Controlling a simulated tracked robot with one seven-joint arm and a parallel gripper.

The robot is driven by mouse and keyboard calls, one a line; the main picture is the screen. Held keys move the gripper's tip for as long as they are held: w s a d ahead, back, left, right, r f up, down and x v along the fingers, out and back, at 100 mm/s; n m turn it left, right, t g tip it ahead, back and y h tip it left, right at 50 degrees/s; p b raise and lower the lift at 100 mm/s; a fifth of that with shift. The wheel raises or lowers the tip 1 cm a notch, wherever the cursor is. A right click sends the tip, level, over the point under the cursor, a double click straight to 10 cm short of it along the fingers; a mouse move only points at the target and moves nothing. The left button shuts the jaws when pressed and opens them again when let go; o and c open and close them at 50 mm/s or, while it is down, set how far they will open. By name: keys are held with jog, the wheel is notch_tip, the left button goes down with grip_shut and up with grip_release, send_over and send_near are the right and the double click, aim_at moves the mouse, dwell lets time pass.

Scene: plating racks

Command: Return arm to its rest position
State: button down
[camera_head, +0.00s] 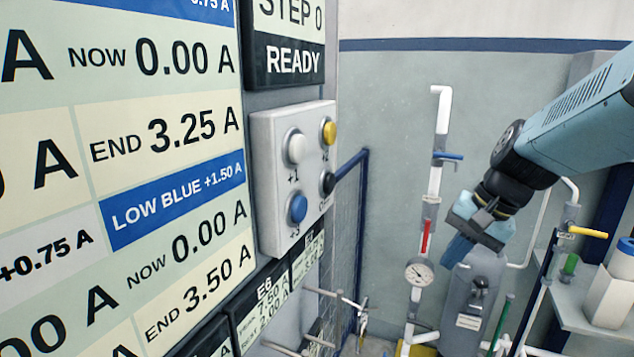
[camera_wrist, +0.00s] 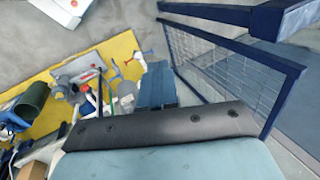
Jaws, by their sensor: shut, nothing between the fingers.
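My arm comes in from the right edge in the head view, blue with a black wrist joint. My gripper (camera_head: 460,248) hangs at its end, pointing down and to the left, in front of the pipes and a grey tank. It is shut and holds nothing. In the wrist view the blue gripper fingers (camera_wrist: 157,85) sit together beyond the black edge of my wrist. My gripper is apart from the button box (camera_head: 290,178), which carries white, yellow, blue and black buttons on the panel at left.
A display panel (camera_head: 130,150) fills the left. White pipes with a gauge (camera_head: 420,271) and a grey tank (camera_head: 472,305) stand behind my gripper. A shelf (camera_head: 567,300) is at right. A blue-framed mesh fence (camera_wrist: 225,65) and a yellow floor mat (camera_wrist: 118,48) show in the wrist view.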

jog(key=s+r+n+t+h, duration=0.3)
jog(key=s+r+n, duration=0.2)
jog(key=s+n, duration=0.1)
jog(key=shift+a+r+h, duration=0.2)
jog(key=shift+r+h, duration=0.15)
jog(key=shift+h, duration=0.05)
jog(key=shift+s, duration=0.15)
